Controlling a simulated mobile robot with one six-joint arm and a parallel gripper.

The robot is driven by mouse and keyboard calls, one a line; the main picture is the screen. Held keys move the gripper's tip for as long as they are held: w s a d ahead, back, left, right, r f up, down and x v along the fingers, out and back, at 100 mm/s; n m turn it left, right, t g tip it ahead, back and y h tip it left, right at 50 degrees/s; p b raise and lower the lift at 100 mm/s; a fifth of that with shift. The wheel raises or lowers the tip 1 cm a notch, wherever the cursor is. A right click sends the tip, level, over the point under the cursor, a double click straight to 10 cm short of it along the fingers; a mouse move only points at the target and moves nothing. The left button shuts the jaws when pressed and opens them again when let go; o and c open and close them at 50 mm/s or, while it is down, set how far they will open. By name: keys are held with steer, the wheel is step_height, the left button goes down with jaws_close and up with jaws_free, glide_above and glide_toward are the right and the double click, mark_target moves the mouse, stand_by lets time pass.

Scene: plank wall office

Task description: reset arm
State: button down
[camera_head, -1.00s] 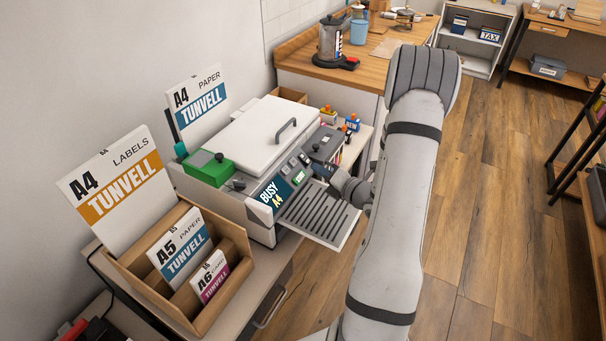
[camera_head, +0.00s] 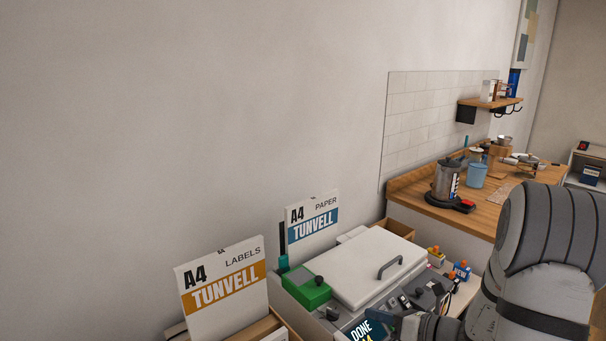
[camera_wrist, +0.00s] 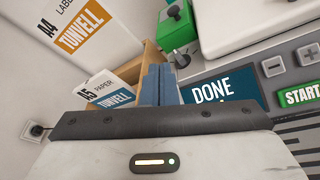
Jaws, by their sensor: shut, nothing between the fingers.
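My gripper (camera_wrist: 158,84) shows in the wrist view with its blue-grey fingers together and nothing between them. It is in front of the copier's control panel, beside the dark display (camera_wrist: 222,95), which reads DONE. In the head view my arm fills the lower right and its wrist end overlaps the front of the copier (camera_head: 366,268). The same display (camera_head: 366,332) is at the bottom edge there. I cannot tell from these views whether the fingers touch the panel.
An A4 labels pack (camera_head: 222,288) and an A4 paper pack (camera_head: 312,226) stand left of and behind the copier. A green box (camera_head: 309,291) is at its left side. A kettle (camera_head: 446,182) and a blue cup (camera_head: 477,175) stand on the wooden counter behind.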

steer(key=s+a+r+n+g+h, duration=0.2)
steer(key=s+a+n+g, duration=0.3)
steer(key=s+n, duration=0.3)
steer(key=s+a+r+n+g+h, duration=0.1)
steer(key=s+a+r+n+g, duration=0.25)
steer(key=s+n, duration=0.45)
steer(key=s+d+r+n+t+h, duration=0.2)
steer(key=s+d+r+n+h, duration=0.2)
steer(key=n+h, duration=0.5)
steer(key=shift+s+d+n, duration=0.2)
steer(key=shift+d+n, duration=0.6)
steer(key=shift+n, duration=2.8)
steer(key=shift+r, duration=0.1)
